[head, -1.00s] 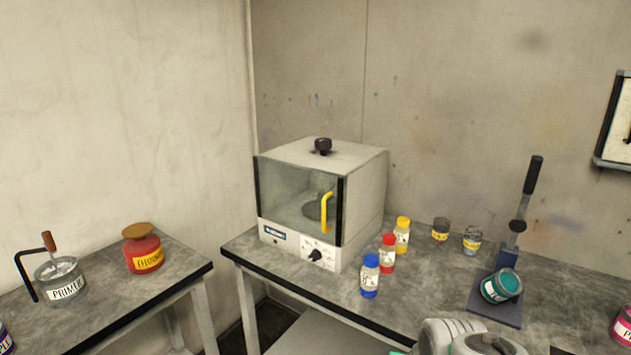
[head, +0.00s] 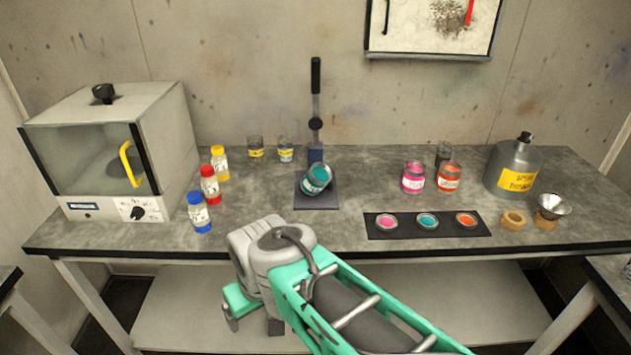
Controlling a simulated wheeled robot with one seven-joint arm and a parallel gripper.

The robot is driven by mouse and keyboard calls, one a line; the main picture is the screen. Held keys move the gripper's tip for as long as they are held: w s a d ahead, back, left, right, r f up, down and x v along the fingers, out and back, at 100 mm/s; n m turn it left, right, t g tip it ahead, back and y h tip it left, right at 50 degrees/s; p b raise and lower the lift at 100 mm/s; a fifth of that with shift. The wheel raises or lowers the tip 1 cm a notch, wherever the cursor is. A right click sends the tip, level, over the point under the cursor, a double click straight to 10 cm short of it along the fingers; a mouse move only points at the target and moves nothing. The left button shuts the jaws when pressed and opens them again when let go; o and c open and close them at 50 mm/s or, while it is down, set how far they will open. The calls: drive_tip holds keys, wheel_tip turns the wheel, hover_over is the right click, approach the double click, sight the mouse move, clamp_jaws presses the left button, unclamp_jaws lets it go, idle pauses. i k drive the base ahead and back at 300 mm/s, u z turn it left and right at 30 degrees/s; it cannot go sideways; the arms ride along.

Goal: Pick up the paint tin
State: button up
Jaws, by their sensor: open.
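A teal paint tin (head: 316,178) with a white label lies tilted on the dark base plate (head: 318,203) of a lever press on the bench. A pink tin (head: 413,178) and an orange tin (head: 448,178) stand upright to its right; the task does not say which tin is meant. My gripper (head: 252,322) is low in front of the bench's front edge, partly hidden by my arm. It is open, apart from all the tins.
The bench (head: 350,238) also holds a glass-fronted oven (head: 165,130), several capped bottles (head: 209,186), a dark strip (head: 385,234) with three lids, and a grey canister (head: 510,160). The press lever (head: 316,80) rises behind the teal tin. Bare bench lies left of the press.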

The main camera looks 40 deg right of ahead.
sight(319, 175)
drive_tip(key=u, duration=1.5)
drive_tip(key=k, duration=0.7)
drive_tip(key=z, duration=0.55)
drive_tip(key=i, duration=1.05)
